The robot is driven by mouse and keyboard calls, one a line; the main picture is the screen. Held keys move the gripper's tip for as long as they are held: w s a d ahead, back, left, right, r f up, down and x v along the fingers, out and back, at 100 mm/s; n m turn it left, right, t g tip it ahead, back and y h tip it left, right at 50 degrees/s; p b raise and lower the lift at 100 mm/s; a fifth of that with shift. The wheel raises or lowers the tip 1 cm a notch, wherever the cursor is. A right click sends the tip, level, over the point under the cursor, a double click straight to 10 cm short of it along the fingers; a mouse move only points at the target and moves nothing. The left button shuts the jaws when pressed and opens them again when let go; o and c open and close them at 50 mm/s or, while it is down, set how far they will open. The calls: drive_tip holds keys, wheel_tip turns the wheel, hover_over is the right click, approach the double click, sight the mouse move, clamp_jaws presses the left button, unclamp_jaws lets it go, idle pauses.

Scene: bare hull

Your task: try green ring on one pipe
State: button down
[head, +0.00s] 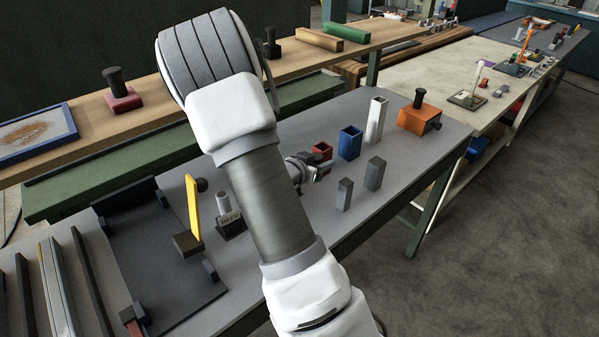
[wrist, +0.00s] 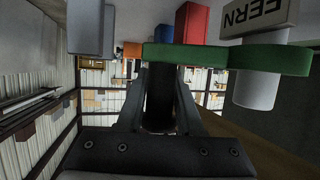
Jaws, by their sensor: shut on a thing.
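The green ring (wrist: 225,58) shows nearly edge-on in the wrist view. A pale round pipe (wrist: 257,92) shows upside down there, beside a plate lettered FERN (wrist: 258,16). The ring crosses in front of this pipe; I cannot tell whether it is around it. In the head view my arm hides the ring and the FERN pipe. Another grey pipe (head: 223,203) stands behind a plate lettered REED (head: 231,223), left of my arm.
Right of my arm stand a red box (head: 322,152), a blue box (head: 350,143), a tall white post (head: 377,121) and two grey posts (head: 345,194) (head: 374,174). An orange block (head: 419,118) with a black knob is farther right. A yellow upright (head: 193,207) stands at left.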

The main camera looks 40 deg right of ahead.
drive_tip(key=shift+r, duration=0.2)
wheel_tip(320, 180, up, 12)
drive_tip(key=p, duration=1)
drive_tip(key=shift+f, duration=0.15)
idle(0.7)
idle(1.1)
